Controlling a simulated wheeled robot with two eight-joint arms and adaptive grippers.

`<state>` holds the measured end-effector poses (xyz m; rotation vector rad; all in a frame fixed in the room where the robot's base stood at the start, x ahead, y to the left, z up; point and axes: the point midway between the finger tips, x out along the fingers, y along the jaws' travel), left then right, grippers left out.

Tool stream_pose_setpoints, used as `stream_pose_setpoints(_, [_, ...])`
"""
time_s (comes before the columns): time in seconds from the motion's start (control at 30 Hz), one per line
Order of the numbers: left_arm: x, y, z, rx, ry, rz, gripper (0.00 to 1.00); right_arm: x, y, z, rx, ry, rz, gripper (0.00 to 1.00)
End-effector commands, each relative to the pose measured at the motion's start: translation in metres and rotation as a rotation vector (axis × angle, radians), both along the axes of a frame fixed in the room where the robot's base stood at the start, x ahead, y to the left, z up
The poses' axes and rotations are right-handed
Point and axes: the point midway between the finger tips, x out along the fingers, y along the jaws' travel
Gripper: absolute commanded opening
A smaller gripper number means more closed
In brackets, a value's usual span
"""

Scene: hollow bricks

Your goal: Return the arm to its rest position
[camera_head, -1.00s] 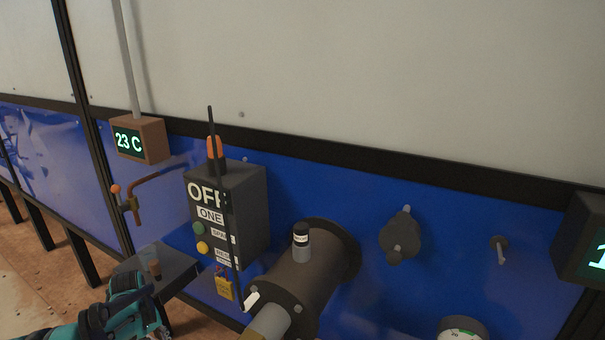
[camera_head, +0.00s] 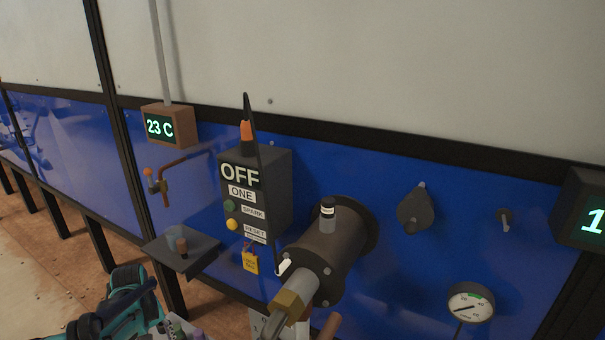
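My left arm, teal and black (camera_head: 125,305), comes in at the bottom left of the head view. Its gripper's fingertips cannot be made out, so its opening is unclear. It is below a small dark shelf (camera_head: 190,262) and apart from the control box. My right arm and gripper are not in view. The dark control box (camera_head: 270,195) reads OFF and ONE, with a green button (camera_head: 230,206) and a yellow button (camera_head: 232,225).
A pressure gauge (camera_head: 470,303) is at the lower right. A 23 C display (camera_head: 168,127) and an orange-knobbed valve (camera_head: 155,182) are on the left. Floor shows at lower left.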

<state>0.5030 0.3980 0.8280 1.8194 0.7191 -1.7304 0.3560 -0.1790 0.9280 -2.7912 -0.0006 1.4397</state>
Motion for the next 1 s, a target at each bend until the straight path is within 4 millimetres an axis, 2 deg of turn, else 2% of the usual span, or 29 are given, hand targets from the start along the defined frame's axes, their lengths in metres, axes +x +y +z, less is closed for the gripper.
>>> stream_pose_setpoints(0.27, [-0.011,-0.038,0.035,0.033,-0.068,-0.104,0.52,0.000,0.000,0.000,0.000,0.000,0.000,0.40])
stream_pose_setpoints(0.43, [-0.025,-0.074,0.062,0.066,-0.136,-0.205,0.52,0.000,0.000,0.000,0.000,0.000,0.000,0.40])
stream_pose_setpoints(0.6, [-0.057,-0.125,0.092,0.112,-0.242,-0.359,0.52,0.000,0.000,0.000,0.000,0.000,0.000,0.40])
stream_pose_setpoints(0.7, [-0.079,-0.153,0.102,0.142,-0.313,-0.455,0.52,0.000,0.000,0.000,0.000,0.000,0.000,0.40])
stream_pose_setpoints(0.9, [-0.122,-0.197,0.107,0.195,-0.444,-0.628,0.52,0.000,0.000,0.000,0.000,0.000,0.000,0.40])
stream_pose_setpoints(1.0, [-0.136,-0.210,0.104,0.214,-0.493,-0.686,0.52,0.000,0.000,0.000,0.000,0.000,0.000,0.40])
